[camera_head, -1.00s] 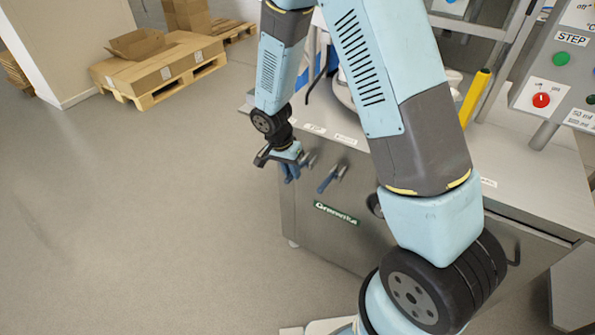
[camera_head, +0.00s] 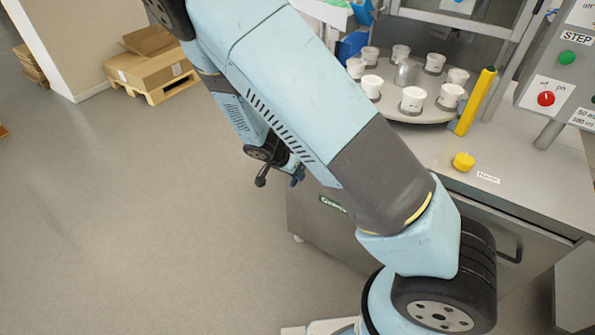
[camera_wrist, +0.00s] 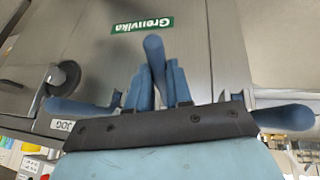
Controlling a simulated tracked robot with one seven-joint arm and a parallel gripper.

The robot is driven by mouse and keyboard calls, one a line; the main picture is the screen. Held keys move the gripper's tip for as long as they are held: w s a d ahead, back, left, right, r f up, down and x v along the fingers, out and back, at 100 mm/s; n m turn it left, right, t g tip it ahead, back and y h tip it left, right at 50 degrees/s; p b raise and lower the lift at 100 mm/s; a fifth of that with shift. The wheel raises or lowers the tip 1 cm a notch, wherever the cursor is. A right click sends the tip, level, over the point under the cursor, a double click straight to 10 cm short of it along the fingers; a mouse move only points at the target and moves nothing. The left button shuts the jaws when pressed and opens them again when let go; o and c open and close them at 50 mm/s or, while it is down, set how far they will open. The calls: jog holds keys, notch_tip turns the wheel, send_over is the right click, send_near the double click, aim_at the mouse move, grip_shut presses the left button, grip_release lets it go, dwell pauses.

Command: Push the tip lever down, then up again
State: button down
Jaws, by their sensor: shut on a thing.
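A blue-handled lever (camera_wrist: 154,56) stands up between the blue fingers of my gripper (camera_wrist: 160,85) in the wrist view. The fingers are closed around it, on both sides of its handle. Two more blue-handled levers flank it, one at the left (camera_wrist: 75,107) and one at the right (camera_wrist: 285,118). A label reading JOG upside down sits by the left one; I cannot read a label for the held lever.
The steel cabinet (camera_head: 320,235) carries a green Grønvika plate (camera_wrist: 142,25). On top are a turntable (camera_head: 425,118) with several white cups, a yellow post (camera_head: 476,101) and a yellow knob (camera_head: 463,161). Pallets stand at the back left. The floor at left is clear.

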jog(key=shift+s+a+f+t+h, duration=0.1)
jog(key=shift+f+t+h, duration=0.4)
jog(key=shift+f, duration=0.25)
jog(key=shift+s+a+f+t+h, duration=0.1)
jog(key=shift+f+t+h, duration=0.35)
jog(key=shift+f, duration=0.3)
jog(key=shift+w+d+f+m+t+h, duration=0.2)
jog(key=shift+f+t+h, duration=0.45)
jog(key=shift+f, duration=0.25)
jog(key=shift+w+d+f+m+t+h, duration=0.15)
jog(key=shift+f+t+h, duration=0.35)
jog(key=shift+f+t, duration=0.3)
jog(key=c, duration=1)
grip_release()
jog(key=shift+w, duration=0.1)
jog(key=shift+c, duration=0.2)
jog(key=shift+r, duration=0.1)
send_near(295, 181)
jog(key=a+f, duration=0.2)
jog(key=f, duration=0.1)
jog(key=shift+w, duration=0.1)
